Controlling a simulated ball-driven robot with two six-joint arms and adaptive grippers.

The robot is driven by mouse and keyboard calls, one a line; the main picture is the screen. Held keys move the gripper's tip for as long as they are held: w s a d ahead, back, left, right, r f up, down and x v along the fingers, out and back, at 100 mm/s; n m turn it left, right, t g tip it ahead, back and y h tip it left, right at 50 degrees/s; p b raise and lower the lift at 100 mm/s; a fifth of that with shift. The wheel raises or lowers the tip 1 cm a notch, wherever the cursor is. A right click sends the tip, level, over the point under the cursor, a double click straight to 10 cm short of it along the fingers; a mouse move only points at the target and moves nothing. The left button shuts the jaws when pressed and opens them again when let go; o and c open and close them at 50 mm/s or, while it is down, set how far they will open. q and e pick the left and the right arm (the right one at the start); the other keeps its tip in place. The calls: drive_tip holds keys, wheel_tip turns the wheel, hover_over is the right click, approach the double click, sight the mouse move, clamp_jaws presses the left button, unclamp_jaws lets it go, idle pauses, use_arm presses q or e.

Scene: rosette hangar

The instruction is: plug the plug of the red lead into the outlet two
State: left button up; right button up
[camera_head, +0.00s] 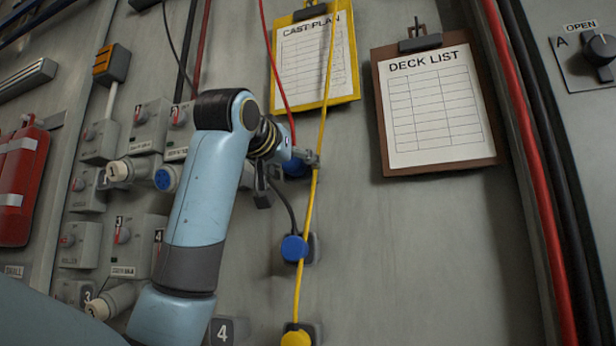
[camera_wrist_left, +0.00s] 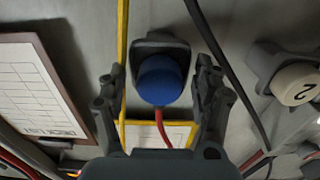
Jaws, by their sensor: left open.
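The red lead (camera_head: 275,62) hangs from above and ends in a blue plug (camera_wrist_left: 160,82). The plug sits in a dark square holder (camera_wrist_left: 160,45) on the wall; in the head view it shows partly behind my gripper. My left gripper (camera_head: 310,158) is open in front of the plug. In the left wrist view my fingers (camera_wrist_left: 158,92) stand on both sides of the plug with gaps. A cream round outlet marked 2 (camera_wrist_left: 297,84) is at the right of the wrist view; in the head view my arm seems to hide it. My right gripper is out of view.
A yellow lead (camera_head: 322,130) runs down close beside my gripper to a yellow plug (camera_head: 296,338). A black lead (camera_head: 287,205) ends in another blue plug (camera_head: 294,248) below. Clipboards (camera_head: 437,105) hang at right. Outlet 1 (camera_head: 118,170) and outlet 3 (camera_head: 97,308) are at left.

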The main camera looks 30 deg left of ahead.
use_arm(q)
drive_tip(key=shift+p, duration=0.35)
idle(0.5)
clamp_jaws()
idle(0.4)
drive_tip(key=shift+s, duration=0.15)
drive_tip(key=shift+p+v, duration=0.4)
drive_tip(key=shift+v, duration=2.45)
